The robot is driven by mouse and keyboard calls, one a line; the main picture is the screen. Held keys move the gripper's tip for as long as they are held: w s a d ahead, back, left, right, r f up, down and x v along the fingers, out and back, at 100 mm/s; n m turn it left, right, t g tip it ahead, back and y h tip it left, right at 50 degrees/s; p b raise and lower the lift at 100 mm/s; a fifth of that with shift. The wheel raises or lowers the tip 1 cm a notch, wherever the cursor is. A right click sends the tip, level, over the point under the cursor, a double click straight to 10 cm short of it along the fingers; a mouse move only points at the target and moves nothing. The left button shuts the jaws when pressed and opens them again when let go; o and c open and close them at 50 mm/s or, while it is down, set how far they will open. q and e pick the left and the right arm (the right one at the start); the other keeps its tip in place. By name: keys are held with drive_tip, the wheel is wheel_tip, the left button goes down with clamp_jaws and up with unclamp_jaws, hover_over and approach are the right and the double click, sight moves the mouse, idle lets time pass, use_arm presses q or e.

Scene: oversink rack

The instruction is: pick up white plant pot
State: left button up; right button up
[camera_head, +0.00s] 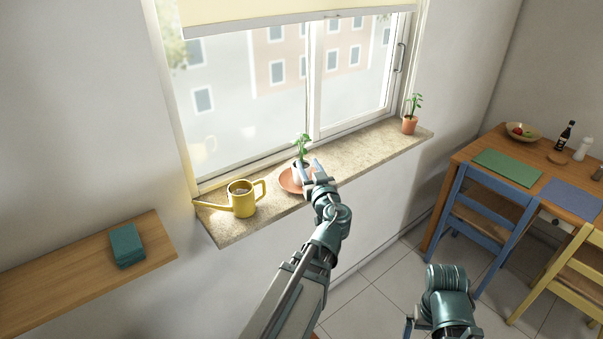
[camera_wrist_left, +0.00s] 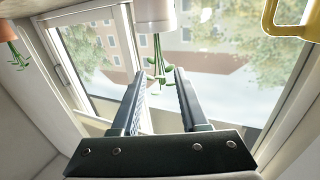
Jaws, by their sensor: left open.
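The white plant pot (camera_head: 299,172) holds a green plant and stands upright on a terracotta saucer (camera_head: 286,183) on the stone windowsill. My left gripper (camera_head: 312,170) is open at the pot's near side and hides part of it. The left wrist view looks upside down. There the white pot (camera_wrist_left: 155,12) is at the top, its plant hanging down beyond and between the open fingertips (camera_wrist_left: 159,73). The pot's wall is beyond the tips; I cannot tell whether they touch it. Of my right arm only a part shows at the lower right; its gripper is not seen.
A yellow watering can (camera_head: 241,199) stands left of the pot on the sill (camera_head: 365,150). A terracotta pot (camera_head: 409,125) is at the sill's far right end. The window is behind. A wooden shelf (camera_head: 60,285) with teal blocks is at left; a table and chairs at right.

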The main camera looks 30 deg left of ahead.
sight(307, 164)
use_arm(q)
drive_tip(key=x, duration=0.6)
drive_tip(key=shift+w+a, duration=0.1)
drive_tip(key=shift+a, duration=0.05)
drive_tip(key=shift+w, duration=0.1)
drive_tip(key=x, duration=0.5)
clamp_jaws()
idle(1.2)
